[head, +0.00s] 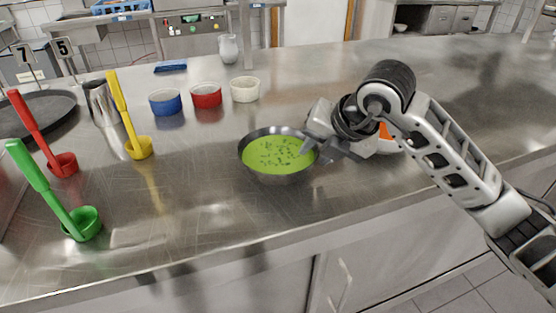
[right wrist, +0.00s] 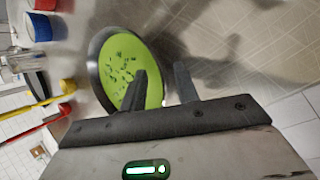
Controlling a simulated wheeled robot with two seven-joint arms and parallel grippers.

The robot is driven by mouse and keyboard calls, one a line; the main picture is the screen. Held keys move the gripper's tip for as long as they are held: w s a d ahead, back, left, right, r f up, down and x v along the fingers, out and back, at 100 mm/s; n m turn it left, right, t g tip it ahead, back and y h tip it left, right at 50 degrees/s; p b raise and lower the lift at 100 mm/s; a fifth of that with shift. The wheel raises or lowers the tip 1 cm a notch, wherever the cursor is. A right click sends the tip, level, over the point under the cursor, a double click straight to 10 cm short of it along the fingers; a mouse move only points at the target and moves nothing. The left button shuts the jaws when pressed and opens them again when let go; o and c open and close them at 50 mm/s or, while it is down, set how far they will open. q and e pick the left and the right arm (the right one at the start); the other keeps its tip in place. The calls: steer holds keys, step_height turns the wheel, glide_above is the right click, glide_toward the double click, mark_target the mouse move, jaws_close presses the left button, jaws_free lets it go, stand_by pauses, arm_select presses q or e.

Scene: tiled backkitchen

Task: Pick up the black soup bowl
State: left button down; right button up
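The black soup bowl (head: 287,180) stands upright on the steel counter and holds green soup with dark flecks. It also shows in the right wrist view (right wrist: 94,62). My right gripper (head: 318,149) is at the bowl's right rim. In the right wrist view, the right gripper (right wrist: 160,72) has its fingers apart, one over the soup and the other outside the bowl, with the rim between them. I cannot tell whether either finger touches the bowl. My left gripper is not in view.
Blue (head: 165,102), red (head: 206,95) and white (head: 245,89) ramekins stand behind the bowl. Yellow (head: 138,148), red (head: 62,165) and green (head: 82,223) ladles are to the left. A white bowl (head: 390,148) with orange contents is partly hidden behind my right arm. The counter's front middle is clear.

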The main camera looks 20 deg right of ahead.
steer(key=shift+c, duration=0.3)
jaws_close()
steer(key=shift+r, duration=0.2)
stand_by(0.9)
